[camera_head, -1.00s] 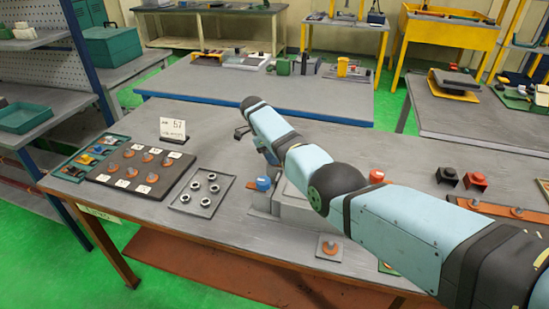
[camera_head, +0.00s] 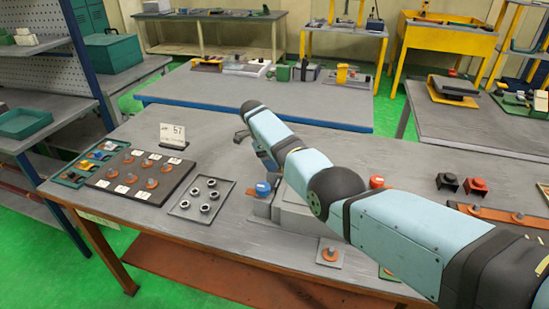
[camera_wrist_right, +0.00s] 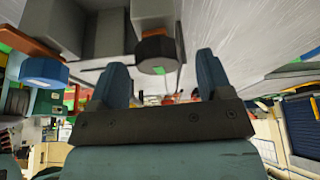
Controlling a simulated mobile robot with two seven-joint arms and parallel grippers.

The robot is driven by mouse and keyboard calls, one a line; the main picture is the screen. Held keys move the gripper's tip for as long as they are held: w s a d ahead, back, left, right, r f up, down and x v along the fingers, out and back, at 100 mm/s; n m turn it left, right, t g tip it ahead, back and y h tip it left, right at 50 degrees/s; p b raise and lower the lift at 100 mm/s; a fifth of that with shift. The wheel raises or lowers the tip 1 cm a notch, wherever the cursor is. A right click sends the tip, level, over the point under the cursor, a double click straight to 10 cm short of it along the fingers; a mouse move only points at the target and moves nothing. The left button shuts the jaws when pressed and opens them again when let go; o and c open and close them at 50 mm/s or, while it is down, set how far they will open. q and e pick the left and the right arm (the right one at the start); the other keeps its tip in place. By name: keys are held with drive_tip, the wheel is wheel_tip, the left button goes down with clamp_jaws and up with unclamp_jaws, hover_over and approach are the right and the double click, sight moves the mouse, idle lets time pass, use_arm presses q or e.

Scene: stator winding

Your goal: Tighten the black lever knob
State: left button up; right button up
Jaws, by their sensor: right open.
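In the right wrist view, a black round knob (camera_wrist_right: 155,55) sticks out from a grey block, near the tips of my right gripper (camera_wrist_right: 162,78). The two blue-grey fingers are apart, with the knob just ahead of or between the tips; I cannot tell which. I see no contact. A lever on it cannot be made out. In the head view my right forearm (camera_head: 268,130) hides the knob and most of the gripper. The grey fixture (camera_head: 290,208) shows partly below the arm. My left gripper is not in view.
A blue knob (camera_head: 263,189) stands on the fixture's left and shows in the wrist view (camera_wrist_right: 43,71). A red knob (camera_head: 376,182) is beyond my arm. A tray of metal rings (camera_head: 222,184) and a dark board (camera_head: 176,186) lie left. The table between card and arm is clear.

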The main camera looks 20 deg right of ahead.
drive_tip(key=b+v, duration=0.2)
drive_tip(key=v, duration=1.1)
drive_tip(key=shift+r, duration=0.35)
drive_tip(key=shift+a+f, duration=0.1)
drive_tip(key=shift+a, duration=0.05)
